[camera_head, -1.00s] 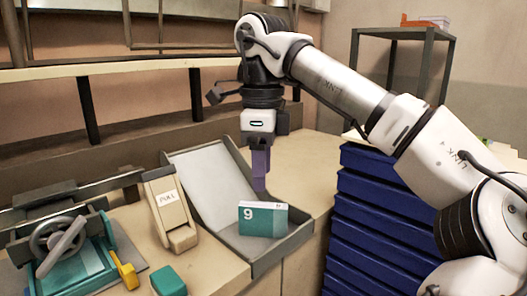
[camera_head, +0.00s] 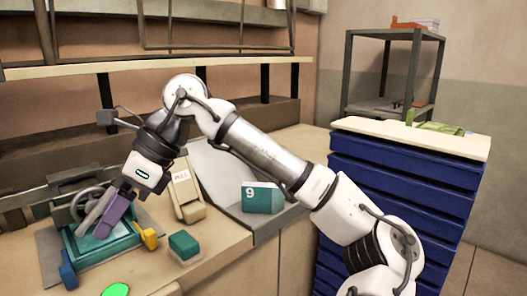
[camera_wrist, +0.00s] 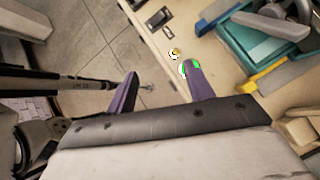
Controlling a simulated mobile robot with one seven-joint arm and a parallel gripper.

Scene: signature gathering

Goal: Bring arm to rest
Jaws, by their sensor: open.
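My arm reaches across from the lower right in the head view. My gripper (camera_head: 108,218) points down and left above the teal press-like device with a handwheel (camera_head: 105,243). Its purple fingers show apart in the wrist view (camera_wrist: 160,85), with nothing between them. Behind them in that view are the floor and the counter edge. The teal and white block marked 9 (camera_head: 262,198) stands in the grey tray (camera_head: 268,225), clear of my gripper.
A beige device marked PULL (camera_head: 187,192) and a small green block (camera_head: 184,246) stand on the counter. A bright green disc (camera_head: 116,290) lies near its front edge. A blue drawer cabinet (camera_head: 400,190) stands right, before a grey shelf (camera_head: 385,75).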

